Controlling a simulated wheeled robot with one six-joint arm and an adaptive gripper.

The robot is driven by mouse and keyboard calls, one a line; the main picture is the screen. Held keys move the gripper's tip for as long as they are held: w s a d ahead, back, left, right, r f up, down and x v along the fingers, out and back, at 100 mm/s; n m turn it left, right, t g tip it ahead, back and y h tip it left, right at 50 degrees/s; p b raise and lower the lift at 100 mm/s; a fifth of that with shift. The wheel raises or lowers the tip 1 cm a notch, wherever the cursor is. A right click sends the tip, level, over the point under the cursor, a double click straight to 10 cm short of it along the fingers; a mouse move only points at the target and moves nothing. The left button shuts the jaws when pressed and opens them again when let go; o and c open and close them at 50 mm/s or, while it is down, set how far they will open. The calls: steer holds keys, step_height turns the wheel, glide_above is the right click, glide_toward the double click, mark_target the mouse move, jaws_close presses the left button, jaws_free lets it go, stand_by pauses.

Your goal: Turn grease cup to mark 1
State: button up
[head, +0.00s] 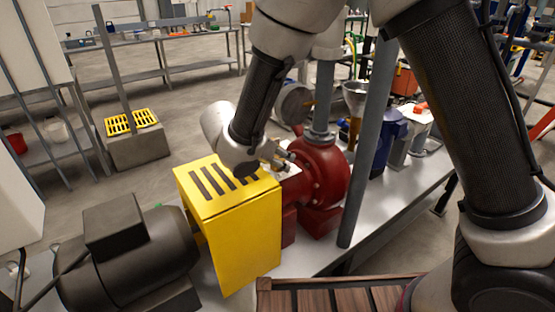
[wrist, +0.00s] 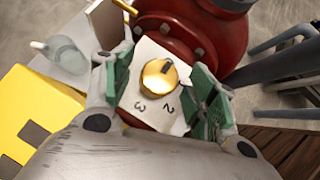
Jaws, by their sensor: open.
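The grease cup (wrist: 159,78) is a round brass cap on a white plate (wrist: 150,112) fixed to the red pump (wrist: 228,35). The digits 2 and 3 show on the plate in the wrist view; mark 1 is not visible. A small dark pointer sits at the cup's upper right edge. My gripper (wrist: 160,88) is open, with one green-padded finger on each side of the cup and a gap on both sides. In the head view my gripper (head: 277,160) is beside the red pump (head: 322,172), and my wrist hides the cup.
A yellow slotted guard (head: 235,235) stands left of the pump, with a dark motor (head: 130,255) beyond it. A grey vertical post (head: 367,150) rises right of the pump. A clear cup-like vessel (wrist: 65,55) shows left of the fingers.

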steer(key=shift+x, duration=0.85)
steer(key=c, duration=1)
stand_by(0.6)
steer(key=o, duration=1)
steer(key=shift+s+r, duration=0.1)
steer(key=v, duration=1.1)
steer(key=shift+s+a+r, duration=0.15)
steer(key=shift+a+r, duration=0.1)
